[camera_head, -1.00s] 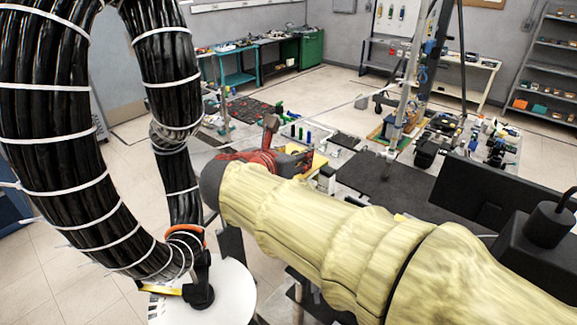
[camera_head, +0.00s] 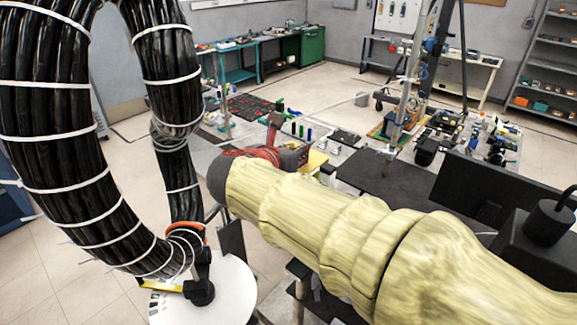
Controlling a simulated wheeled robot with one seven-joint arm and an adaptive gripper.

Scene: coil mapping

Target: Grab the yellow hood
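My arm, in a pale yellow sleeve, crosses the view from the lower right to a dark rounded joint near the centre. I cannot make out my gripper or its fingers. Just behind the joint is a dark piece wrapped in red cable (camera_head: 262,153); I cannot tell whether it belongs to my arm. A small yellow patch (camera_head: 317,161) shows beside it, partly hidden behind the sleeve. I cannot tell whether this patch is the yellow hood. No whole hood shows clearly.
A thick black cable coil with white ties (camera_head: 60,130) fills the left, by a white round plate (camera_head: 225,290). A dark table top (camera_head: 385,180) lies behind my arm. Cluttered benches (camera_head: 235,45) and shelves (camera_head: 545,60) line the walls. Open floor lies between.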

